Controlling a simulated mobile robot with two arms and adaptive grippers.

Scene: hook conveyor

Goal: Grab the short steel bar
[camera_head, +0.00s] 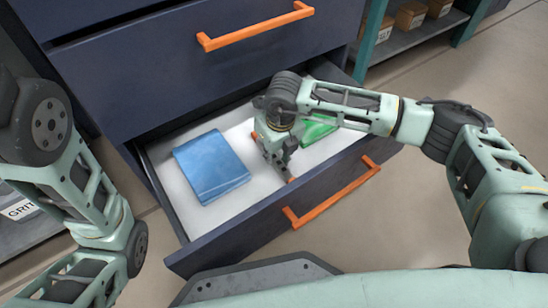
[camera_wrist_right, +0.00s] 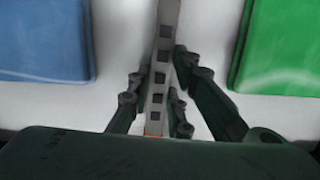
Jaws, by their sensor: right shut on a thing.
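The short steel bar (camera_wrist_right: 165,30) is a narrow grey strip with a row of square holes, seen in the right wrist view. A small orange-red patch shows at its near end. My right gripper (camera_wrist_right: 159,85) has its fingers on both sides of the bar and is shut on it. In the head view the right gripper (camera_head: 282,168) points down into the open drawer and hides most of the bar. A small orange tip (camera_head: 291,180) shows just beside the fingers. My left arm shows at the left, but its gripper is out of view.
The open drawer (camera_head: 225,222) has a white floor. A blue flat pack (camera_head: 211,165) lies left of the right gripper, and a green one (camera_head: 318,129) lies right of it, partly hidden by my arm. The closed drawer above has an orange handle (camera_head: 255,27). Shelves with boxes stand behind right.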

